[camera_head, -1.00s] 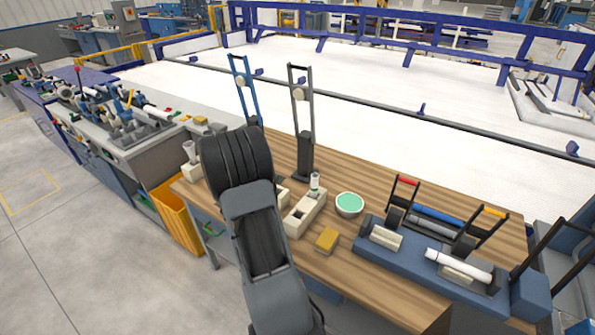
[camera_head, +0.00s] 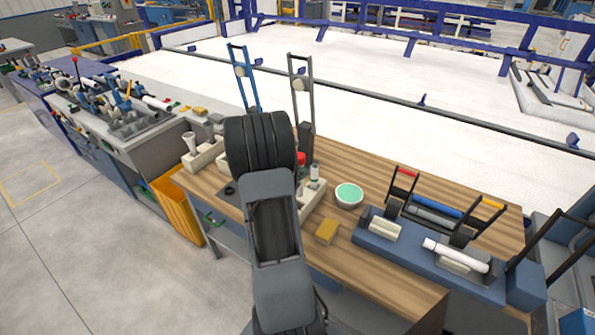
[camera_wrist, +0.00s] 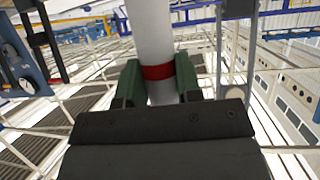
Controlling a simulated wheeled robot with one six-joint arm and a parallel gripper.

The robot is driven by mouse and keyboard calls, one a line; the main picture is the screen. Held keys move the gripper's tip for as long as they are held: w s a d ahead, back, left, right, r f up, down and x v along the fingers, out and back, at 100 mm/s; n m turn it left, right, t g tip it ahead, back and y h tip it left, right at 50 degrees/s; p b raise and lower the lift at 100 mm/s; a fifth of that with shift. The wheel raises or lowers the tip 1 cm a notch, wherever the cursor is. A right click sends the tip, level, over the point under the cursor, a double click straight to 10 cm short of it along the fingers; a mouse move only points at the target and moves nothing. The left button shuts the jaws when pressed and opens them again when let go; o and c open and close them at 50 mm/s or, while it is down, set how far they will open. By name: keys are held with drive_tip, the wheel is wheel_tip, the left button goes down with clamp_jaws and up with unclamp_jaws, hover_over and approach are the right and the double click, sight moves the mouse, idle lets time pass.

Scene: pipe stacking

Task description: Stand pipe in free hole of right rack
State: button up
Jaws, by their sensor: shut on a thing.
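My gripper (camera_wrist: 160,82) is shut on a white pipe (camera_wrist: 150,32) with a red band, its green fingers on either side of it in the wrist view. In the head view my arm hides the gripper and most of the pipe; a red patch (camera_head: 300,158) beside the arm may be its band. The cream right rack (camera_head: 308,208) is partly covered by my arm. A small pipe (camera_head: 315,172) with a pale top stands upright in its right part. The free hole is hidden, so I cannot tell whether the held pipe is over it or in it.
The cream left rack (camera_head: 209,157) holds a white pipe (camera_head: 190,142). A blue and a grey tall frame (camera_head: 301,90) stand behind my arm.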

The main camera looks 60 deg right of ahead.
drive_tip(key=shift+f+b, duration=1.55)
drive_tip(key=shift+f, duration=0.35)
drive_tip(key=shift+r, duration=0.2)
drive_tip(key=shift+a+f, duration=0.25)
drive_tip(key=shift+f, duration=0.25)
drive_tip(key=shift+f+b, duration=0.5)
drive_tip(key=shift+f, duration=0.2)
drive_tip(key=shift+f+b, duration=2.2)
drive_tip(key=shift+f, duration=1)
